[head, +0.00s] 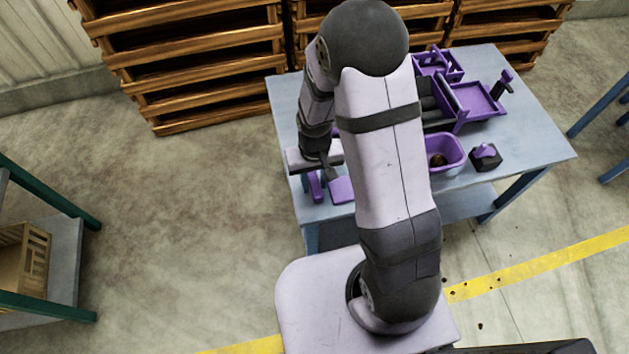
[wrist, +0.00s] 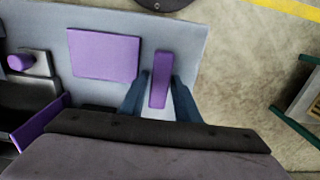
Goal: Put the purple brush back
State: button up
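The purple brush (wrist: 159,80) shows as a long narrow purple bar lying over the blue-grey table near its edge; its bristles are not visible. It also shows in the head view (head: 316,187), just below my gripper. A flat purple square (wrist: 103,55) lies beside it on the table, with a gap between them. My gripper (wrist: 161,76) is above the table, with one finger on each side of the brush and space showing between fingers and brush. In the head view my gripper (head: 325,171) is partly hidden by my arm.
The table (head: 545,135) also holds a purple bin (head: 455,143) with a brown item, a dark block with a purple top (head: 485,152), and purple grader parts (head: 475,100). Wooden crates (head: 200,60) stand behind.

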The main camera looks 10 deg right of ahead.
aim_at(315, 182)
notch_tip(315, 182, up, 12)
jog(key=p, duration=0.1)
jog(key=s+d+r, duration=0.1)
jog(key=s, duration=0.4)
jog(key=s+d+r, duration=0.2)
jog(key=s, duration=0.4)
jog(key=shift+d, duration=0.3)
notch_tip(315, 182, up, 15)
jog(key=p, duration=1.4)
jog(key=shift+f, duration=0.2)
jog(key=shift+p, duration=0.3)
